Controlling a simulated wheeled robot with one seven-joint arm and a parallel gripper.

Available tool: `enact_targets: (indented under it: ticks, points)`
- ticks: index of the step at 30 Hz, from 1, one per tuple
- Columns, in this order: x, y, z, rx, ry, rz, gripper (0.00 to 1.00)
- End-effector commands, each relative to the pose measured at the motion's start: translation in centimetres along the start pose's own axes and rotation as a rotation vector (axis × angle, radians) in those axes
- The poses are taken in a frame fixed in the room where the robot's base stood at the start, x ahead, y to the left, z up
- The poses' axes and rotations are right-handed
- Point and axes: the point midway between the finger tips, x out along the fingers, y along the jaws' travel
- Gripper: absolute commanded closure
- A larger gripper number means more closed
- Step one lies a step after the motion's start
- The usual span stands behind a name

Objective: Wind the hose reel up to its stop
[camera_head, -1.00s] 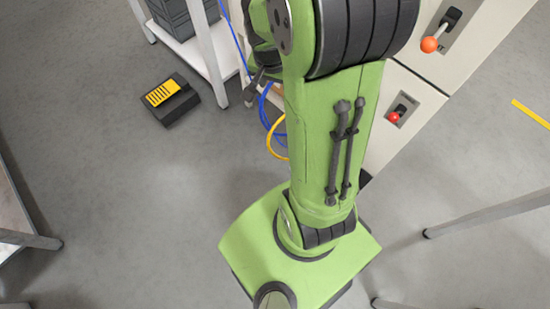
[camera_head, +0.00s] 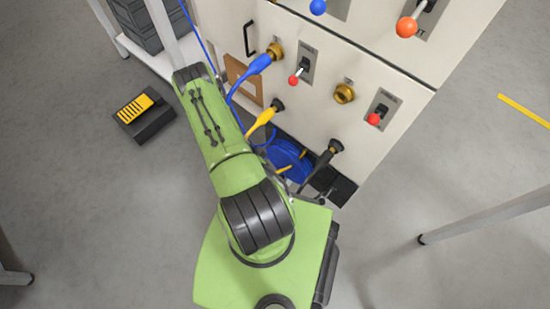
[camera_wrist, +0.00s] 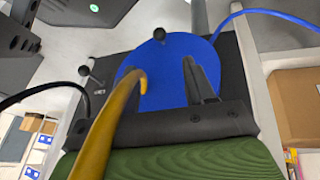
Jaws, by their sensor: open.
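A blue disc, which looks like the hose reel (camera_wrist: 175,60), sits against a dark panel in the wrist view. A black knob (camera_wrist: 159,34) stands at its upper edge. In the head view the blue reel (camera_head: 290,168) shows low at the cabinet's foot, with a yellow piece across it. A yellow hose (camera_wrist: 112,110) crosses the foreground beside that finger. In the head view my arm hides my gripper. No contact with the knob shows.
The cream cabinet (camera_head: 395,55) carries red-knobbed levers, brass sockets and plugged blue, yellow and black cables. A black and yellow box (camera_head: 145,115) lies on the floor at left. A shelf (camera_head: 150,30) stands behind it. A table leg (camera_head: 480,215) is at right.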

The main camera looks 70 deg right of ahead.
Motion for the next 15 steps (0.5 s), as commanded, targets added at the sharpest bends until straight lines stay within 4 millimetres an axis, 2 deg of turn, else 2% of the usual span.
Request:
enact_targets:
  ticks: [1,6,12,15]
  points:
    - [1.5,0.1,0.2,0.002,-0.001,0.004,0.46]
    - [6.0,0.1,0.3,0.0,-0.002,0.003,0.46]
    - [10.9,0.0,0.2,-0.001,-0.001,0.003,0.46]
    - [12.7,0.0,0.3,-0.002,-0.002,0.002,0.46]
